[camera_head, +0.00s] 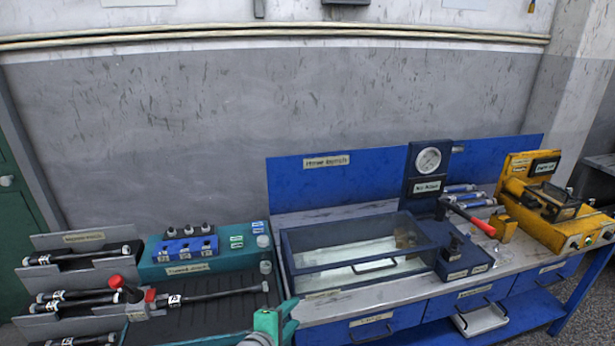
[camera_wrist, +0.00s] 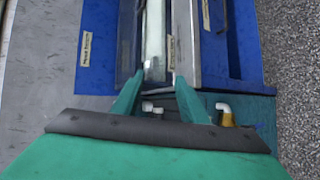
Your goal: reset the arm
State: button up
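My gripper (camera_wrist: 157,82) shows in the wrist view as two teal fingers set apart, with no object clearly held between them. A pale strip (camera_wrist: 154,40) lies beyond the gap, between grey edges. In the head view, a green and teal part of my arm or gripper shows at the bottom edge, in front of the bench and the clear-sided tank (camera_head: 345,252). Most of the arm is out of view.
The workbench (camera_head: 375,331) carries the tank, a pressure gauge (camera_head: 428,161), a red-handled lever (camera_head: 482,227) and a yellow machine (camera_head: 551,203). A teal test unit (camera_head: 205,262) and a rack with several dark cylinders (camera_head: 83,256) stand left. Gravelly floor (camera_wrist: 290,60) lies right in the wrist view.

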jog(key=s+d+f+t, duration=0.2)
jog(key=d, duration=0.4)
jog(key=s+d+f+m+t+y, duration=0.1)
jog(key=s+d+f+m+y, duration=0.15)
jog(key=s+f, duration=0.45)
jog(key=s+d+f+m+y, duration=0.1)
jog(key=s+f+y, duration=0.2)
jog(key=s, duration=0.8)
jog(key=s+a+r+m, duration=0.1)
jog(key=s+a+m, duration=0.1)
jog(key=s+m, duration=0.4)
jog(key=s+a+r+m, duration=0.2)
jog(key=s+m, duration=0.4)
jog(key=s, duration=1)
jog(key=shift+a+r+t, duration=0.25)
jog(key=shift+a+t, duration=0.15)
jog(key=shift+a, duration=0.3)
jog(key=shift+h, duration=0.25)
jog(key=shift+s, duration=0.15)
